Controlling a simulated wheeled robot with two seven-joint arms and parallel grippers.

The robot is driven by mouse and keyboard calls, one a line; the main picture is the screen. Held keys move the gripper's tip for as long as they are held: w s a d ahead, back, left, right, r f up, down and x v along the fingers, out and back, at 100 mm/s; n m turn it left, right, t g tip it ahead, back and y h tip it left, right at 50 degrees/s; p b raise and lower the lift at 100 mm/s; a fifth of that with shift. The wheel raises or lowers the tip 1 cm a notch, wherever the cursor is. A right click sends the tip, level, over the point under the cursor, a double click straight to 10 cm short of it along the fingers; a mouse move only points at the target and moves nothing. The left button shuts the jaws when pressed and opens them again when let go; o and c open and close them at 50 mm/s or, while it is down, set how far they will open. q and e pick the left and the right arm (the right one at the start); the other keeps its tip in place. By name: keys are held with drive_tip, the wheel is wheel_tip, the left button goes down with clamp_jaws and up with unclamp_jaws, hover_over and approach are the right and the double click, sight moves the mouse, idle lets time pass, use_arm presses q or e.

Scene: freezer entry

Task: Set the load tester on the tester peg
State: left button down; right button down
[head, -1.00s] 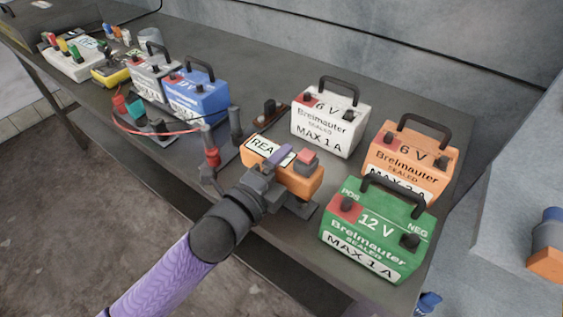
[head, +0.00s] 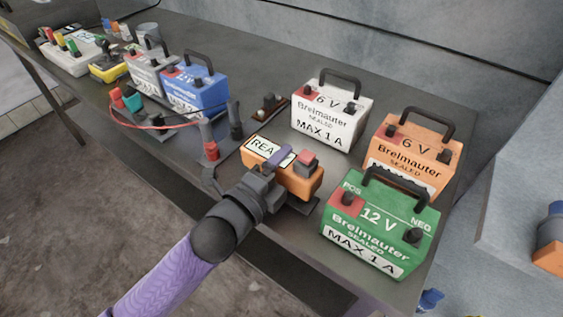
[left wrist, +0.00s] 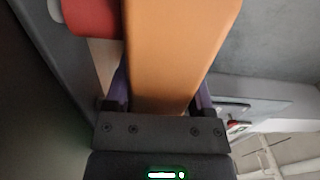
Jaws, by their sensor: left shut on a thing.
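The orange load tester (head: 302,184), with a white label reading "REA" and a red part on top, is at the bench's front edge in the head view. My left gripper (head: 275,172) is shut on its body. In the left wrist view the orange body (left wrist: 178,45) fills the space between the purple fingers (left wrist: 162,98), with a red part beside it. A dark plate (head: 302,207) shows under the tester's right end; I cannot tell whether they touch. I cannot make out the tester peg. My right gripper is out of view.
Close on the right stand a green 12 V battery (head: 376,236), an orange 6 V battery (head: 402,172) and a white 6 V battery (head: 325,127). Red (head: 210,143) and black (head: 235,122) upright handles stand left of the tester. A blue battery (head: 190,100) is further left. Bare bench (head: 250,70) lies behind.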

use_arm(q)
drive_tip(key=shift+f, duration=0.45)
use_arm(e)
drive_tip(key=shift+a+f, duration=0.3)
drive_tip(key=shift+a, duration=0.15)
use_arm(q)
unclamp_jaws()
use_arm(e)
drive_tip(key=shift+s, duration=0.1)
use_arm(q)
drive_tip(key=shift+s+a, duration=0.2)
drive_tip(key=shift+s, duration=0.1)
drive_tip(key=p+v, duration=0.1)
drive_tip(key=v, duration=0.8)
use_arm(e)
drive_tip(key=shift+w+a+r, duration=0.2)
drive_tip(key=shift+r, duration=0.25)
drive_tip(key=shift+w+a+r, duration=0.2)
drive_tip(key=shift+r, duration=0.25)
use_arm(q)
drive_tip(key=shift+s, duration=0.1)
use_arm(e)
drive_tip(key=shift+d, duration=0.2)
use_arm(q)
drive_tip(key=shift+s+a, duration=0.1)
